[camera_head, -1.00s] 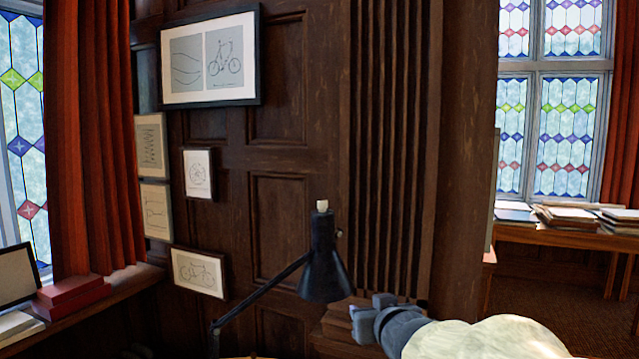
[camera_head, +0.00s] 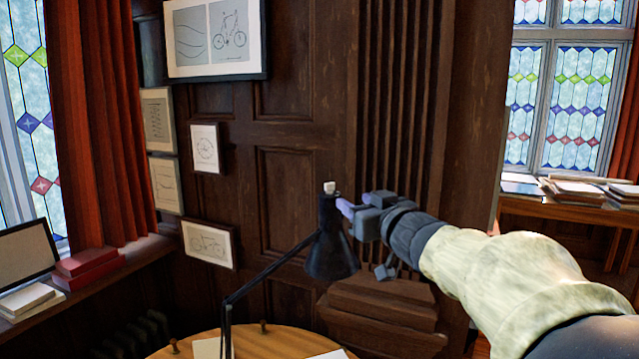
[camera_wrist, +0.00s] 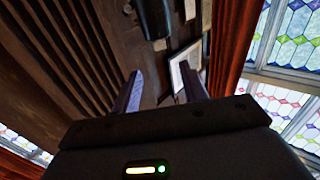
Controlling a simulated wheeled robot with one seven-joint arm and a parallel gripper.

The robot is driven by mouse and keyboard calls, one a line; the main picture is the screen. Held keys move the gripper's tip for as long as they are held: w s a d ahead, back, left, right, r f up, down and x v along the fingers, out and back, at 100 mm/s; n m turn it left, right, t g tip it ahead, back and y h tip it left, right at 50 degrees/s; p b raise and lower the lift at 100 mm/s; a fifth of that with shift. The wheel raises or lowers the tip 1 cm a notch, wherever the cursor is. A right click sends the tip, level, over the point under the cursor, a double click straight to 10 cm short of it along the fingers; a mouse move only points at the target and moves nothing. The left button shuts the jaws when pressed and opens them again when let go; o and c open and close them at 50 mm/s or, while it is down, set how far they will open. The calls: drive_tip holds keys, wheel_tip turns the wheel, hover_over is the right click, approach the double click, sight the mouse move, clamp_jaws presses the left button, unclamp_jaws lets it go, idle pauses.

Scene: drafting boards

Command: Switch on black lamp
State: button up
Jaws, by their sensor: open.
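The black lamp (camera_head: 330,245) is a dark desk lamp with a cone shade hanging from a thin jointed arm. A small white piece (camera_head: 329,187) sits on top of the shade. My gripper (camera_head: 346,208) is just right of the top of the shade, at about the height of the white piece. I cannot tell whether it touches the lamp. In the wrist view my gripper (camera_wrist: 162,88) shows two fingers apart with nothing between them. A dark shape that looks like the lamp (camera_wrist: 155,18) is at the top of that view, beyond the fingertips.
A round wooden table (camera_head: 270,340) with papers is below the lamp. A wood-panelled wall with framed drawings (camera_head: 214,38) stands behind. Red boxes (camera_head: 88,262) lie on the left ledge. A desk with papers (camera_head: 580,190) is at the far right.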

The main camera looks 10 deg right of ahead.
sight(331, 186)
drive_tip(key=p+x, duration=0.4)
drive_tip(key=x, duration=0.9)
drive_tip(key=shift+w+r, duration=0.1)
drive_tip(key=shift+w, duration=0.1)
drive_tip(key=shift+w+a, duration=0.2)
drive_tip(key=shift+w, duration=0.4)
clamp_jaws()
